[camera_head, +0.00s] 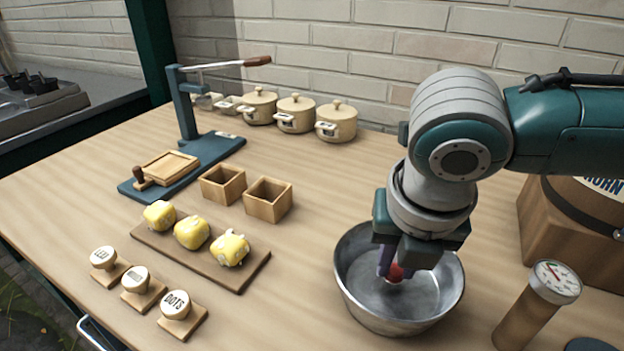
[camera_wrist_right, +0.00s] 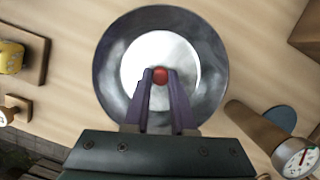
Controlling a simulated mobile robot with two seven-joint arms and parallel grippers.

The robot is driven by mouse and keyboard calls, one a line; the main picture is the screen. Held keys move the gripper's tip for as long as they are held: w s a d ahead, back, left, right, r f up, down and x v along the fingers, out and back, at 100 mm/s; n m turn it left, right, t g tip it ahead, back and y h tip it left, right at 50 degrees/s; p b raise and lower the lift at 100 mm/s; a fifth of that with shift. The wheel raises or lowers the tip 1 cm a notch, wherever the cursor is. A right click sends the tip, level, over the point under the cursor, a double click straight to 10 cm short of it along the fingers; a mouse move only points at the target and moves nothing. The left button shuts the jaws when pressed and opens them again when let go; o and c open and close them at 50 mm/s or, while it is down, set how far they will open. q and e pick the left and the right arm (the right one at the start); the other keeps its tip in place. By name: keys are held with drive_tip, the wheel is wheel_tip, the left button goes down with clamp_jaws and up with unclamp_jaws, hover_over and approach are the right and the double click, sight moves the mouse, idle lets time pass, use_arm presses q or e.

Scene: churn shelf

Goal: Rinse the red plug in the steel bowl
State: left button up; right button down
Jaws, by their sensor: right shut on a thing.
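The steel bowl (camera_head: 362,304) stands on the wooden table at the front right. My right gripper (camera_head: 391,272) points down into it from above. Its fingers are shut on the red plug (camera_head: 396,272), which is held inside the bowl's rim. In the right wrist view, the red plug (camera_wrist_right: 160,76) shows between the fingertips (camera_wrist_right: 160,80), over the bright middle of the bowl (camera_wrist_right: 112,60). I cannot tell whether the plug touches the bowl's bottom. My left gripper is not in view.
A dial thermometer (camera_head: 540,300) and a wooden churn (camera_head: 570,240) stand right of the bowl. A board (camera_head: 150,240) with yellow lumps, stamps (camera_head: 176,308), wooden boxes (camera_head: 268,202), a lever press (camera_head: 190,150) and lidded pots (camera_head: 336,124) stand left and behind.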

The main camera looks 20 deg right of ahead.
sight(392, 271)
drive_tip(key=shift+w+a+p, duration=0.15)
drive_tip(key=shift+w+p, duration=0.05)
drive_tip(key=shift+p, duration=0.1)
idle(0.4)
drive_tip(key=shift+r+p, duration=0.45)
wheel_tip(392, 271, up, 7)
drive_tip(key=p, duration=0.8)
drive_tip(key=shift+f, duration=0.15)
idle(0.5)
